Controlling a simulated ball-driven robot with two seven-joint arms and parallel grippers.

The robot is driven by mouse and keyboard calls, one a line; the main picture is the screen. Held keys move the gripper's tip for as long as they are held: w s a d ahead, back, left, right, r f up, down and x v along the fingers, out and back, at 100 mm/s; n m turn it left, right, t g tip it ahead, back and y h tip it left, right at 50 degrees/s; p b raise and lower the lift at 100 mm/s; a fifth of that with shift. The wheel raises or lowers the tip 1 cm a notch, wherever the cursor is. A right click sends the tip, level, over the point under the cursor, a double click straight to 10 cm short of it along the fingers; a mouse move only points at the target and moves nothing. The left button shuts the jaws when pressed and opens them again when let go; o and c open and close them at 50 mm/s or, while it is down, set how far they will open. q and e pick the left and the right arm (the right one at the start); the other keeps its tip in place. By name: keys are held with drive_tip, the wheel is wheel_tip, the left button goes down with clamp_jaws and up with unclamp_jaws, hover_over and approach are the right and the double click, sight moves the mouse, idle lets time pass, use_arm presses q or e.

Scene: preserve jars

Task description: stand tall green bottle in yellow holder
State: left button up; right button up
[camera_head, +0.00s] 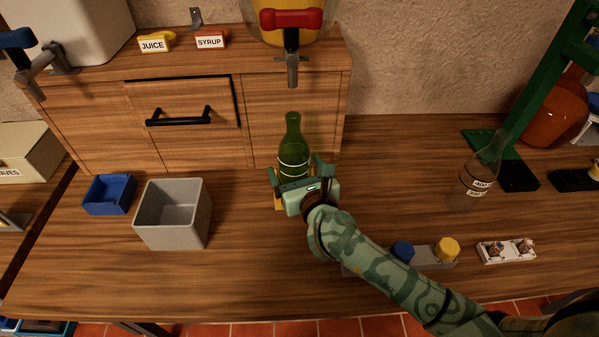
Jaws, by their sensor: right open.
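The tall green bottle (293,150) stands upright near the cabinet front, below the red-handled tap. Yellow parts of the holder (279,201) show at the bottle's base, mostly hidden behind my right gripper. The bottle appears to be standing in the holder, but its bottom is hidden. My right gripper (305,178) is open, with its fingers on either side of the lower bottle. Whether the fingers touch the glass cannot be told. My left gripper is not in view.
A grey bin (172,243) and a blue bin (108,194) stand at the left. A clear bottle (476,182) stands at the right. A tray with blue and yellow caps (436,262) lies partly behind my right arm. The tap (292,62) overhangs the bottle.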

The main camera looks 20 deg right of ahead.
drive_tip(key=s+r+p, duration=0.1)
drive_tip(key=s+r, duration=0.1)
drive_tip(key=s, duration=1.4)
drive_tip(key=shift+d+r, duration=0.2)
drive_tip(key=shift+r, duration=0.05)
